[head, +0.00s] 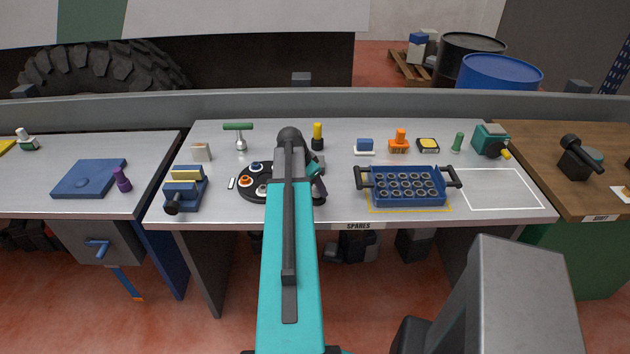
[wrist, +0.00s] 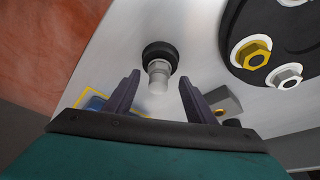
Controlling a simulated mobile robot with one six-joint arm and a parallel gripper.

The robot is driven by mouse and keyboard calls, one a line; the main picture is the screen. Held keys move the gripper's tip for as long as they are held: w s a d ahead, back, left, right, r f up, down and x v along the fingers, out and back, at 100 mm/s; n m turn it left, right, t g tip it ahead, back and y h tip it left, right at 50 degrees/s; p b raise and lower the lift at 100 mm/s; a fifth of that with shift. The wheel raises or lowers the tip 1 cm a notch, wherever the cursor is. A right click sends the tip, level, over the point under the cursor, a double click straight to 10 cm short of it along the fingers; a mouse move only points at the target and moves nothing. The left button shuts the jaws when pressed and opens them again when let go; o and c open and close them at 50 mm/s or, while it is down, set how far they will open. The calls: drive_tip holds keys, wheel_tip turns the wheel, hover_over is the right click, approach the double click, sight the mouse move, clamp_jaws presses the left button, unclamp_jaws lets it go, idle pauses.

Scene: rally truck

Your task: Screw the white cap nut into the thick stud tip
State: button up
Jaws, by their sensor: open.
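In the wrist view my gripper (wrist: 158,77) is open, with its two dark fingers apart. A small upright piece (wrist: 159,68) shows between them: a black round collar, a silver hex part and a pale whitish end toward the camera. I cannot tell whether the fingers touch it, or whether it is the stud or a cap nut. A black round plate (wrist: 233,60) lies to the right, with a gold hex nut (wrist: 252,52) and a silver hex nut (wrist: 286,77) in white rings. In the head view my arm hides the plate's right part.
A blue tray (head: 405,201) of several round parts stands right of my arm. A blue-yellow vise (head: 186,189) is left of the plate. A green T-handle tool (head: 239,133) and a yellow-black item (head: 318,134) stand behind. The white-outlined area (head: 500,188) at right is clear.

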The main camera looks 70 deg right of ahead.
drive_tip(key=c, duration=1.2)
drive_tip(key=shift+w+d+m+b, duration=0.1)
drive_tip(key=shift+m+b, duration=0.3)
drive_tip(key=shift+m, duration=0.4)
drive_tip(key=shift+w+d+m+g+b, duration=0.1)
drive_tip(key=shift+m+g+b, duration=0.25)
drive_tip(key=shift+m, duration=0.25)
drive_tip(key=shift+m+y, duration=0.3)
drive_tip(key=shift+m+g+y+b, duration=0.25)
drive_tip(key=shift+m+y+b, duration=0.05)
drive_tip(key=shift+m, duration=0.5)
